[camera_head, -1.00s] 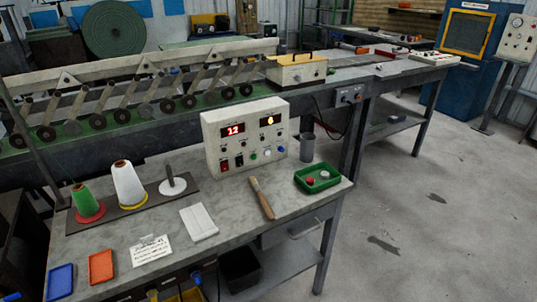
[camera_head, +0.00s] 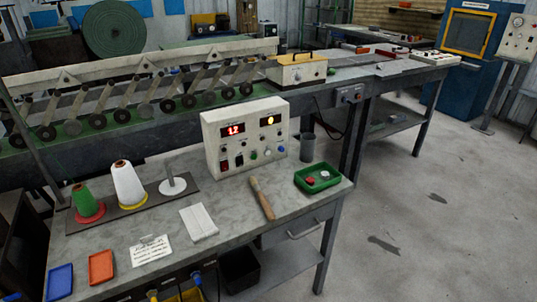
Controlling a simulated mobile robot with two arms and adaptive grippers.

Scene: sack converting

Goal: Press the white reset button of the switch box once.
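The switch box (camera_head: 246,136) is a cream-coloured control box standing upright at the back of the near workbench. Its front has two lit displays, a red rocker switch (camera_head: 225,167), a dark switch and a row of small round buttons, one green and one blue. Neither of my grippers shows in the head view, and nothing touches the box.
A wooden-handled tool (camera_head: 262,198) lies in front of the box. A green tray (camera_head: 337,182) with small round pieces and a grey cup (camera_head: 307,147) are to its right. Thread cones on a dark base (camera_head: 150,193), a white block (camera_head: 199,221) and a card (camera_head: 150,250) are to its left.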

